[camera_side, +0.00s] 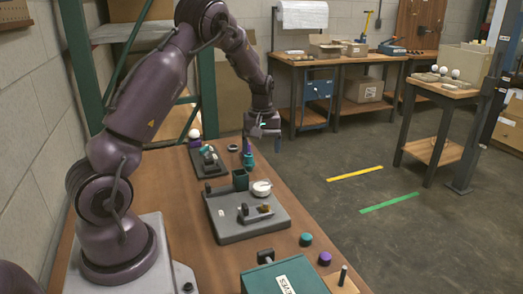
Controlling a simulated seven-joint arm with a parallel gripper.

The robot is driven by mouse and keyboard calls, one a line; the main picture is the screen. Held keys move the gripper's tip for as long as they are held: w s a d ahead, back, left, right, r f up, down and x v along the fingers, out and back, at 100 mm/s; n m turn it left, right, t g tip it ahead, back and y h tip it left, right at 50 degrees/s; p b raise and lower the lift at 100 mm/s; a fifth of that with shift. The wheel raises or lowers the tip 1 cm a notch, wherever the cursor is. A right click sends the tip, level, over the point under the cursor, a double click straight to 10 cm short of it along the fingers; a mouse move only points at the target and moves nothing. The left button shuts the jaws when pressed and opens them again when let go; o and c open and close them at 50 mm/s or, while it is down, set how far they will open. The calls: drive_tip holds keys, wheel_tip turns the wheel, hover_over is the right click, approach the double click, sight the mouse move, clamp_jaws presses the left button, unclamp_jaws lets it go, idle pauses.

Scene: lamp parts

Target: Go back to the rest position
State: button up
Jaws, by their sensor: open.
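My gripper (259,135) hangs from my raised arm over the far right part of the wooden bench. It is small in the side view; its jaws are open and I see nothing held in them. A teal part with a narrow purple upper piece (248,159) stands on the bench just below and left of it. A white bulb (194,133) sits on a purple piece at the far left.
A smaller dark tray (208,168) and a dark ring (233,147) lie farther back. Teal (306,239) and purple (325,258) caps lie near the right edge, by a green labelled box (285,277). Open floor lies right of the bench. A green post (206,85) stands behind my arm.

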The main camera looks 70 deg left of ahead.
drive_tip(key=s+d+r+m+t, duration=0.2)
drive_tip(key=s+d+r+m, duration=0.5)
drive_tip(key=d, duration=0.6)
drive_tip(key=s+d+r+m+t, duration=0.3)
drive_tip(key=s+d+r+m, duration=0.4)
drive_tip(key=s+d+r, duration=0.2)
drive_tip(key=d+r, duration=0.2)
drive_tip(key=d, duration=0.2)
drive_tip(key=shift+s+d+r+t, duration=0.15)
drive_tip(key=shift+s+d+t, duration=0.05)
drive_tip(key=shift+d+t, duration=0.15)
